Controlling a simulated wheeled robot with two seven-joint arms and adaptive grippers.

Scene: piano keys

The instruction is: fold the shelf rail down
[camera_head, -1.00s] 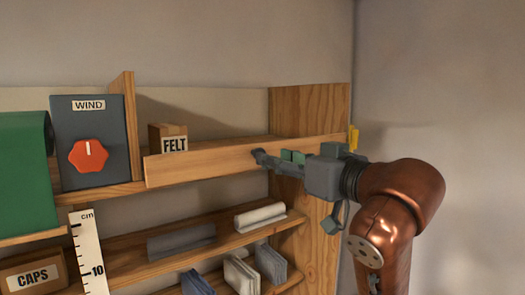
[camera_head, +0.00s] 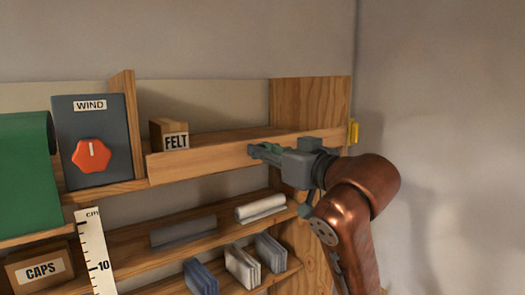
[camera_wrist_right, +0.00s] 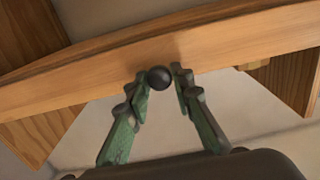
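The shelf rail (camera_head: 205,161) is a long wooden board along the front of the top shelf, its face turned outward. In the right wrist view the rail (camera_wrist_right: 225,45) crosses the picture with a dark round knob (camera_wrist_right: 159,77) on it. My right gripper (camera_head: 254,152) is at the right half of the rail. In the right wrist view its fingers (camera_wrist_right: 161,80) are apart, one on each side of the knob. The left one is very close to it, and a small gap shows at the right one. My left gripper is not in view.
A box marked FELT (camera_head: 169,134) stands behind the rail's left end. A WIND box with a red dial (camera_head: 92,155) is to its left. A yellow piece (camera_head: 353,132) sits at the rail's right end. Lower shelves hold folded cloths (camera_head: 242,266) and a CAPS box (camera_head: 40,268).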

